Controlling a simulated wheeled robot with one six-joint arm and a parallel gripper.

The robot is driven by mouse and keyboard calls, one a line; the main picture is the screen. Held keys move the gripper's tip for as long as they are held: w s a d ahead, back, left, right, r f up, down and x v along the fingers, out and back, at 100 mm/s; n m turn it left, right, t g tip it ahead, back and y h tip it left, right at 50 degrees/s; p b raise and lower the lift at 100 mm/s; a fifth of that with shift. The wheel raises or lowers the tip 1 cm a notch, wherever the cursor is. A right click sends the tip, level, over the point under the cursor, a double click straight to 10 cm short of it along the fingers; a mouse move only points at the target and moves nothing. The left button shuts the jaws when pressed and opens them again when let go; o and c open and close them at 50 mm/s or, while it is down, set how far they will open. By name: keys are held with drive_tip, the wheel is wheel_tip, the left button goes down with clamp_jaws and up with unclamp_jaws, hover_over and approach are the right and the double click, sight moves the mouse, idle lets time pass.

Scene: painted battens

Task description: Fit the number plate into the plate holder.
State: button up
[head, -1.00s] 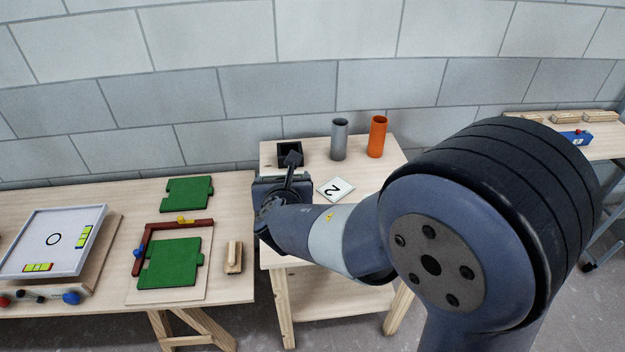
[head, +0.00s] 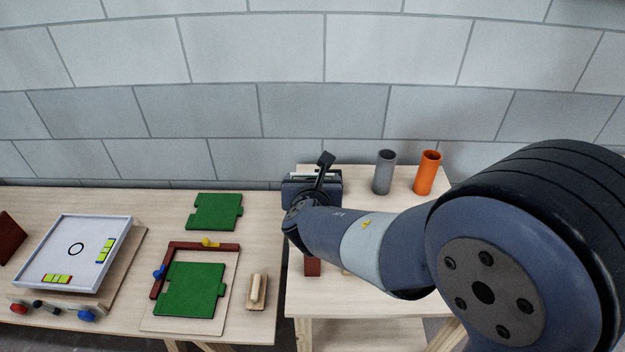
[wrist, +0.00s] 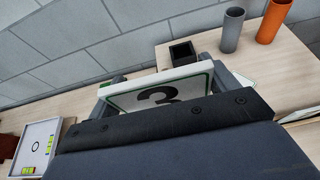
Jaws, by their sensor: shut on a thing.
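My gripper (head: 314,182) is above the right-hand table. In the wrist view its grey fingers (wrist: 165,84) are shut on a white number plate (wrist: 158,95) with a green border and a black 3. The plate is tilted and clear of the things behind it. No plate holder can be made out for certain. A dark red block (head: 312,266) shows partly below my arm; I cannot tell what it is. A black square open box (wrist: 183,52) stands beyond the plate in the wrist view. My gripper hides that box in the head view.
A grey tube (head: 384,172) and an orange tube (head: 427,173) stand at the back of the right-hand table (head: 345,306). The left table carries green panels (head: 214,212), a wooden-handled block (head: 257,291) and a white tray (head: 91,222). A block wall stands behind.

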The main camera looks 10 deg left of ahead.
wheel_tip(320, 180, down, 6)
drive_tip(key=b, duration=0.6)
drive_tip(key=shift+r, duration=0.1)
drive_tip(key=shift+f+b, duration=2.8)
drive_tip(key=shift+b, duration=0.7)
idle(1.1)
drive_tip(key=o, duration=0.9)
drive_tip(key=p+v, duration=0.1)
drive_tip(key=v, duration=1)
drive_tip(key=b+x, duration=0.1)
drive_tip(key=x, duration=1)
drive_tip(key=shift+w, duration=0.1)
drive_tip(key=shift+r+p, duration=0.45)
